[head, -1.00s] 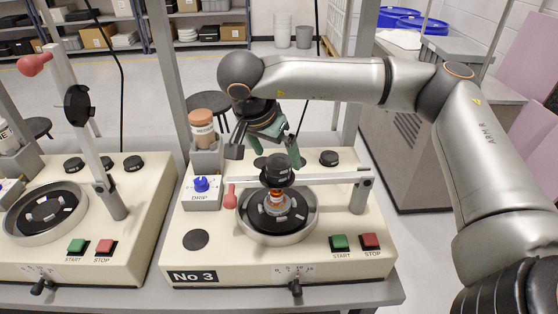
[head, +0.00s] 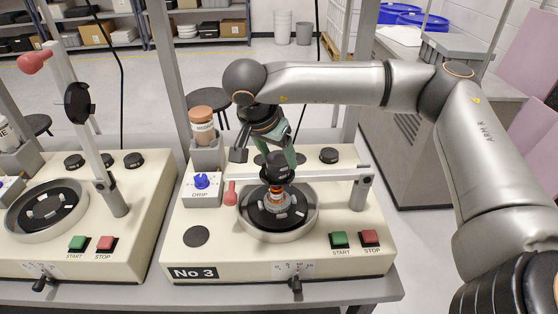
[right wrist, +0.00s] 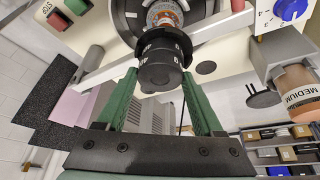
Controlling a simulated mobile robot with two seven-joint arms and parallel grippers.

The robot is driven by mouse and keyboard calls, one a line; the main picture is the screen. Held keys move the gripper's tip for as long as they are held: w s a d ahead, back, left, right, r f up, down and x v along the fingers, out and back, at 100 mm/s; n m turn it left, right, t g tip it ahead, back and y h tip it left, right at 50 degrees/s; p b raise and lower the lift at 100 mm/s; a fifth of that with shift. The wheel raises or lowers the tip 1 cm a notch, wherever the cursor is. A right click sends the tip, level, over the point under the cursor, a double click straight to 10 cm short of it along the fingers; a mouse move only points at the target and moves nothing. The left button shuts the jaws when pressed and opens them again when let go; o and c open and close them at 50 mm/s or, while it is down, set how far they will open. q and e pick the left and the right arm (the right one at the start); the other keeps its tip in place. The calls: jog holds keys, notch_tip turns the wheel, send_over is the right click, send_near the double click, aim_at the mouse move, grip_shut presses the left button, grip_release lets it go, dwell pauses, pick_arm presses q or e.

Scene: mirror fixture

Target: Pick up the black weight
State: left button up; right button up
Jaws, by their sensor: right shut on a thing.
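The black weight (head: 277,166) sits at the centre of machine No 3, above the orange-and-silver spindle piece and the round black plate (head: 262,218). In the right wrist view the weight (right wrist: 162,62) shows white marks around its side and stands between two green fingers. My right gripper (right wrist: 160,78) is shut on the weight from above and behind. In the head view the gripper (head: 278,152) partly hides the far side of the weight. I cannot tell whether the weight is clear of the spindle piece below it. My left gripper is not in view.
A level arm (head: 330,175) with a red knob (head: 230,192) crosses machine No 3 close to the weight. A brown-capped bottle (head: 202,125) stands at its back left. Another black weight (head: 328,155) rests at the back right. A second machine (head: 120,245) stands to the left.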

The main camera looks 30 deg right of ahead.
grip_shut()
jog(key=shift+r, duration=0.15)
